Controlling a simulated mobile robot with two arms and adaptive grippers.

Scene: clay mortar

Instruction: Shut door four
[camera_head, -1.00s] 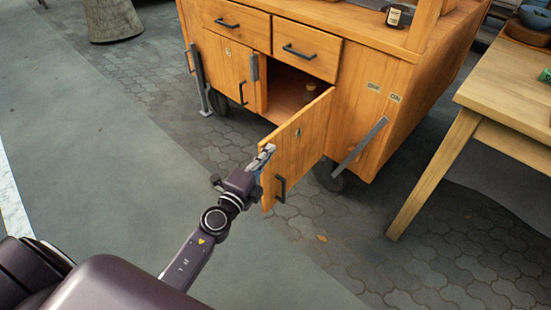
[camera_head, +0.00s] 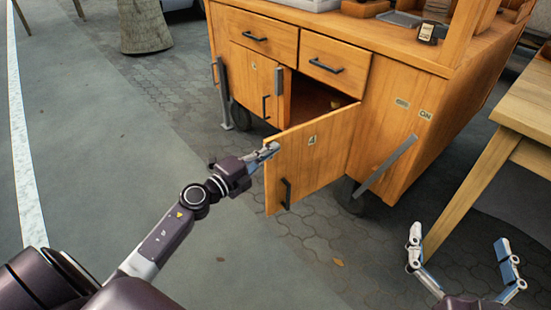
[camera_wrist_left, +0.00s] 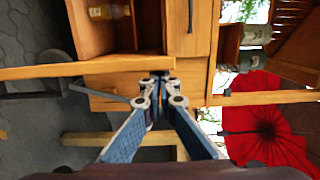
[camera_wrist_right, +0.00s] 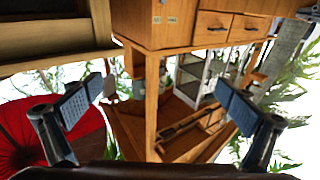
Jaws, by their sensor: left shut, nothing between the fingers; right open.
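Door four (camera_head: 325,155), an orange wooden panel with a small "4" plate, stands swung open from the cabinet (camera_head: 385,115). Its dark handle (camera_head: 286,193) is low on the panel near its free edge. My left gripper (camera_head: 270,151) is shut and empty, its tips at the upper free edge of the door; I cannot tell whether they touch. In the left wrist view its closed fingers (camera_wrist_left: 160,95) point at a wooden edge. My right gripper (camera_head: 460,255) is open and empty at the lower right, apart from the cabinet; its spread fingers show in the right wrist view (camera_wrist_right: 155,110).
The open compartment (camera_head: 315,100) is dark inside, with a small yellowish object. Two closed drawers (camera_head: 300,48) sit above the doors. A grey bar (camera_head: 386,166) slants across the cabinet's side. A wooden table (camera_head: 500,145) stands at the right. The paving at front left is clear.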

